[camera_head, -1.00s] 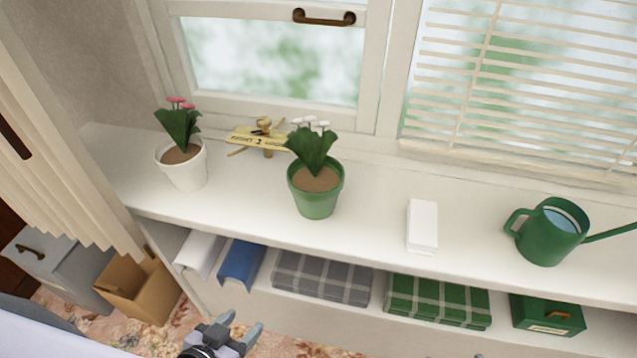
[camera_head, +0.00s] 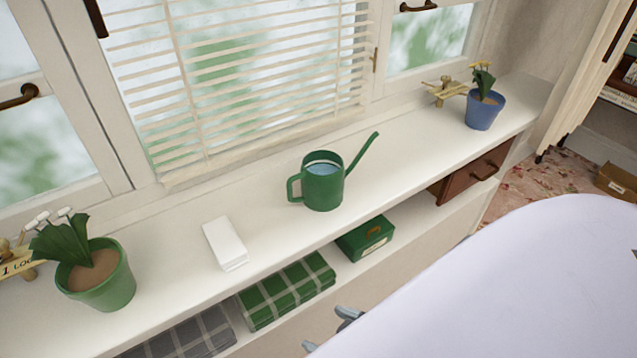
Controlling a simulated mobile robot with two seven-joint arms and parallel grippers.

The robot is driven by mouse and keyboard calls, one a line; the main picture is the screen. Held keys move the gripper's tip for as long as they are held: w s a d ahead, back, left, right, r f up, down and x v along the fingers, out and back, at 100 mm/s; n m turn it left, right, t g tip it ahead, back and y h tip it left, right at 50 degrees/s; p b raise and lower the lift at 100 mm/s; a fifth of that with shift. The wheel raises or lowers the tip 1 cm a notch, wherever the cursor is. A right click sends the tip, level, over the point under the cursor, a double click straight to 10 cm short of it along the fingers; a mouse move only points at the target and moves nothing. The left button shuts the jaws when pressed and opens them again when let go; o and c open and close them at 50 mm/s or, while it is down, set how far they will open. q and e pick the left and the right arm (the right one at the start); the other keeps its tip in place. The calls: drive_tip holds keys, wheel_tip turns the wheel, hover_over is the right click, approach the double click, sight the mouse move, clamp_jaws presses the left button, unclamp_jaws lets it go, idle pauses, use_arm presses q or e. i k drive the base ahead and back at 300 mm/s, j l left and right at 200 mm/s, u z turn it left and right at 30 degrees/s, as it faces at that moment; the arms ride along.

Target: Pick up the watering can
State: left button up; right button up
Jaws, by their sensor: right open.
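The green watering can (camera_head: 323,188) stands upright on the white windowsill shelf, near the middle of the head view. Its handle is on the left and its long spout points up to the right. Its open top shows pale blue inside. My right gripper (camera_head: 327,329) shows only in part at the bottom edge, below and in front of the shelf. Its fingers are apart and it is well clear of the can. My left gripper is not in view.
A white box-like block (camera_head: 225,243) lies left of the can, and a green plant pot (camera_head: 98,283) stands farther left. A blue pot (camera_head: 484,111) stands at the right end. Folded green plaid cloth (camera_head: 286,291) and a green box (camera_head: 365,238) sit on the lower shelf.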

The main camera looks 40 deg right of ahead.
sight(334, 172)
drive_tip(key=l+u, duration=0.2)
drive_tip(key=l, duration=0.3)
drive_tip(key=k+l+u, duration=0.1)
drive_tip(key=l+u, duration=0.15)
drive_tip(key=l, duration=0.2)
drive_tip(key=k+l+u, duration=0.2)
drive_tip(key=l, duration=0.3)
drive_tip(key=l+u, duration=0.2)
drive_tip(key=l, duration=0.25)
drive_tip(key=k, duration=0.05)
